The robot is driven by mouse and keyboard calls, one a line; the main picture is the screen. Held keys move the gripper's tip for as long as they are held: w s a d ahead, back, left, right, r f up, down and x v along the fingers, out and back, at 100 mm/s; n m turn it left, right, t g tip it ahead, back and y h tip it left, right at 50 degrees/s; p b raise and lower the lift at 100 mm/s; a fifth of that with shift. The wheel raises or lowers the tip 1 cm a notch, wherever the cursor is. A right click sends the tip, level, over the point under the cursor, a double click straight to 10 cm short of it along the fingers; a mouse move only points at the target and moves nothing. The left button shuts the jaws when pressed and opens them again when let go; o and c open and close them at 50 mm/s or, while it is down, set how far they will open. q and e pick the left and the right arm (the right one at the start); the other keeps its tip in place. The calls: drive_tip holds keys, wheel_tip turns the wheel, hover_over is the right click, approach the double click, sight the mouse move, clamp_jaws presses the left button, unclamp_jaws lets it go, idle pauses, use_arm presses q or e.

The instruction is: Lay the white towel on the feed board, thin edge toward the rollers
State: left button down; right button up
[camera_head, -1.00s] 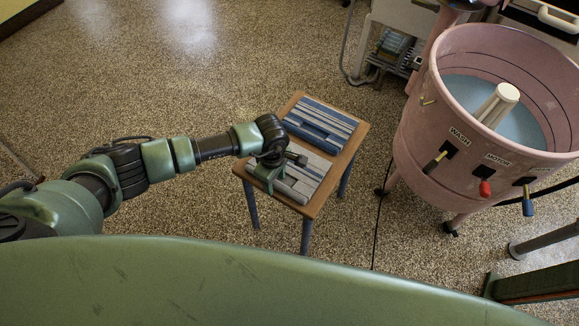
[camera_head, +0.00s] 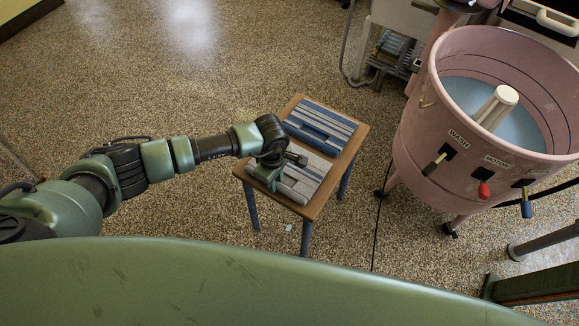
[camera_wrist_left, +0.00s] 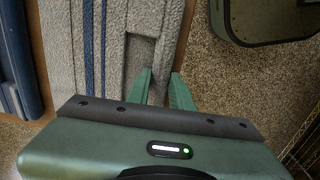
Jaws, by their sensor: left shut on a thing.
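The white towel, greyish with blue stripes (camera_head: 308,172), lies folded on the near half of a small wooden stool (camera_head: 240,166). My left gripper (camera_head: 278,178) is low over its front left part. In the left wrist view the towel (camera_wrist_left: 112,35) shows close up, and my two green fingers (camera_wrist_left: 160,82) are shut on its edge. The towel still appears to rest on the stool top. I cannot make out the feed board or the rollers in these views. My right gripper is not in view.
A blue striped towel (camera_head: 322,124) lies on the stool's far half. A pink washer tub (camera_head: 420,160) with a pale agitator (camera_head: 497,106) and coloured levers stands to the right. Speckled floor (camera_head: 180,85) is open behind and left of the stool.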

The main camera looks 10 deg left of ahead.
use_arm(q)
drive_tip(key=shift+r+p, duration=1.5)
drive_tip(key=shift+r, duration=1.15)
